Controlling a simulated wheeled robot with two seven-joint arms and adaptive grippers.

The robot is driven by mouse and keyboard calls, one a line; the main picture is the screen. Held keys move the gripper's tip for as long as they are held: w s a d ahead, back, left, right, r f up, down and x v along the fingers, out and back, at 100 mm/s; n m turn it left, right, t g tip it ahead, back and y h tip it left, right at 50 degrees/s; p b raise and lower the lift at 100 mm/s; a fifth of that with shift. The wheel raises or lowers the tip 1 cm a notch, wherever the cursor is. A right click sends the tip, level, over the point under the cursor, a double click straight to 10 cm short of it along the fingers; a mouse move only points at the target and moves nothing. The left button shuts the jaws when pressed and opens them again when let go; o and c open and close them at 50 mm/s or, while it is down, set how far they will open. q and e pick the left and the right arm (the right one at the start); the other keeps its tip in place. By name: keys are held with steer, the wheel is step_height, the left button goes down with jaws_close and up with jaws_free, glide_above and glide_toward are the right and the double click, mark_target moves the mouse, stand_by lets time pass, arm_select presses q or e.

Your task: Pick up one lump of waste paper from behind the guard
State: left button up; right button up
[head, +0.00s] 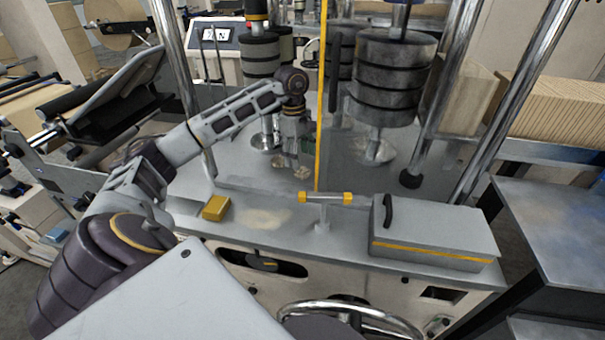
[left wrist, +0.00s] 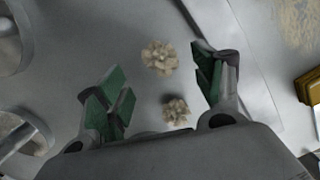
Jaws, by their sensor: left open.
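Two lumps of crumpled beige waste paper lie on the grey machine deck in the left wrist view: one farther lump (left wrist: 160,56) and one nearer lump (left wrist: 175,111). In the head view a paper lump (head: 302,173) shows small, just below my left gripper (head: 291,158). My left gripper is open, its green-padded fingers (left wrist: 162,88) pointing down at the deck. In the wrist picture both lumps lie between the lines of the two fingers, and nothing is held. The clear guard with its yellow edge (head: 322,110) stands just right of the gripper. My right gripper is not in view.
Dark roller stacks (head: 388,80) on posts stand behind and right. A yellow block (head: 215,208), a pale shredded patch (head: 264,217), a yellow-ended T-handle (head: 325,197) and a grey lidded box (head: 432,228) are along the deck's front. Chrome posts flank the deck.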

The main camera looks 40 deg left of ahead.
mark_target(302, 169)
arm_select(q)
steer(key=shift+f, duration=0.1)
steer(key=shift+d+f+p, duration=0.15)
steer(key=shift+d+f, duration=0.05)
steer(key=shift+f, duration=1.05)
steer(key=shift+d+f+p, duration=0.15)
steer(key=shift+d+f, duration=0.05)
steer(key=shift+f, duration=1)
steer(key=c, duration=0.8)
